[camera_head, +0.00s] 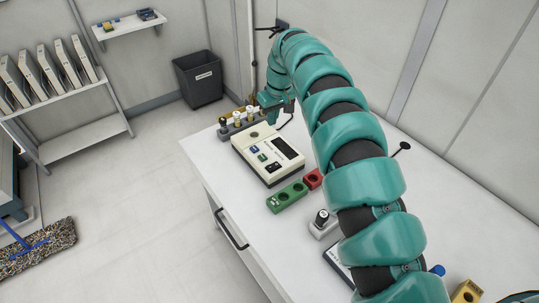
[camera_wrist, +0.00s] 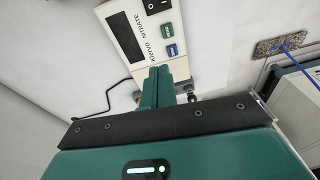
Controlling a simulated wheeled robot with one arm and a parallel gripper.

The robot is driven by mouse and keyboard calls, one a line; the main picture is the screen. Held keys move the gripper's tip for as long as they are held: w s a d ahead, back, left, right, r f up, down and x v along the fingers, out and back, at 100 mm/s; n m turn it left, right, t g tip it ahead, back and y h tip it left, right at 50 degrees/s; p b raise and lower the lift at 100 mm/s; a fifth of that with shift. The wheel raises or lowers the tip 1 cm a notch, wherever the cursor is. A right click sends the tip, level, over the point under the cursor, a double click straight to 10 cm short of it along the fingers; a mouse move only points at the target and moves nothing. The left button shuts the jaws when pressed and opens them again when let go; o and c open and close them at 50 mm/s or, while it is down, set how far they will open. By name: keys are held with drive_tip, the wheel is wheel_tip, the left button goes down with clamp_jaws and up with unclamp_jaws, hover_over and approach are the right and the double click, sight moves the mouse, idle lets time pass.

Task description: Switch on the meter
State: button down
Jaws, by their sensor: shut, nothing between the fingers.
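The meter (camera_head: 244,141) is a cream box on the white bench, with a dark, blank display (camera_head: 285,147). Its face has a blue button (camera_head: 254,149), a green button (camera_head: 262,157) and a black rocker switch (camera_head: 272,168).
A grey rack with small bottles (camera_head: 237,127) stands behind the meter. A green block (camera_head: 287,196) and a red block (camera_head: 313,179) with holes sit in front of it. A small grey holder (camera_head: 323,224) is nearer. My arm covers the bench's middle. A black cable (camera_wrist: 109,100) lies beside the meter.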

drive_tip(key=shift+n+g, duration=0.4)
drive_tip(key=shift+g, duration=0.5)
drive_tip(key=s, duration=0.4)
drive_tip(key=shift+s+d+f, duration=0.15)
drive_tip(key=shift+d+f, duration=0.15)
drive_tip(key=shift+d, duration=0.05)
drive_tip(key=p, duration=0.4)
hover_over(269, 167)
drive_tip(key=f, duration=0.6)
drive_tip(key=d+f, duration=0.1)
drive_tip(key=f, duration=0.3)
drive_tip(key=shift+w+a+f, duration=0.1)
drive_tip(key=shift+w+f, duration=0.15)
drive_tip(key=shift+f, duration=0.1)
drive_tip(key=shift+s+a+f+b, duration=0.1)
drive_tip(key=shift+f+b, duration=0.15)
drive_tip(key=shift+f, duration=0.6)
drive_tip(key=shift+s+a+f+b, duration=0.1)
drive_tip(key=shift+f+b, duration=0.15)
drive_tip(key=shift+f, duration=0.55)
